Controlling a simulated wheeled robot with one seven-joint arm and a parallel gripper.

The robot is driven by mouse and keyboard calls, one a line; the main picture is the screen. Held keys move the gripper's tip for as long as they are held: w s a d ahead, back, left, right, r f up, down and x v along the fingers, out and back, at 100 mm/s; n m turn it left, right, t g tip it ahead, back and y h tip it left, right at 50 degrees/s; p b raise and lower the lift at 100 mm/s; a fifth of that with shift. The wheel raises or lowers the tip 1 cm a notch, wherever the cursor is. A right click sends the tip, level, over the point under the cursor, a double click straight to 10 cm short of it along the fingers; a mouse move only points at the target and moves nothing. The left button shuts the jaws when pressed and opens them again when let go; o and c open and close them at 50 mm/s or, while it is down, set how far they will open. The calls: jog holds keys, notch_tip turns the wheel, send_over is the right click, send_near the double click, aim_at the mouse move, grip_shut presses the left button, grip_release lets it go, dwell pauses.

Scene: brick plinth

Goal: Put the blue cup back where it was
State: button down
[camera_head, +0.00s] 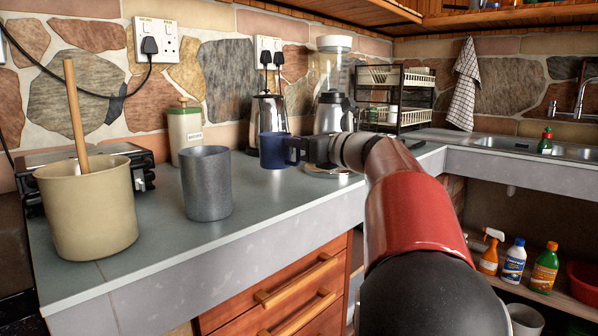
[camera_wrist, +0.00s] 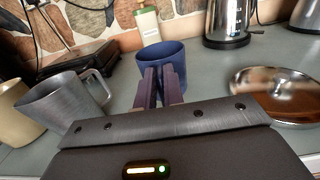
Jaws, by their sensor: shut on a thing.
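The blue cup (camera_head: 273,150) is at the middle of the grey counter in the head view, in front of the steel kettle. My gripper (camera_head: 301,150) reaches it from the right and is shut on it. In the wrist view the cup (camera_wrist: 163,57) is upright beyond the fingertips of my gripper (camera_wrist: 160,80). The fingers cover its near side, where the handle would be. I cannot tell whether the cup's base touches the counter.
A grey mug (camera_head: 207,185) and a beige pot (camera_head: 88,210) with a wooden stick stand left of the cup. A green-lidded canister (camera_head: 185,130), kettle (camera_head: 266,112) and blender (camera_head: 331,85) stand behind. A shiny round lid (camera_wrist: 277,93) lies to the right. Bare counter (camera_head: 165,240) shows in front.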

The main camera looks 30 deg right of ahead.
aim_at(299, 164)
jog(key=shift+f+b, duration=0.5)
jog(key=shift+f, duration=2)
jog(key=c, duration=1.5)
grip_release()
jog(key=shift+f, duration=0.1)
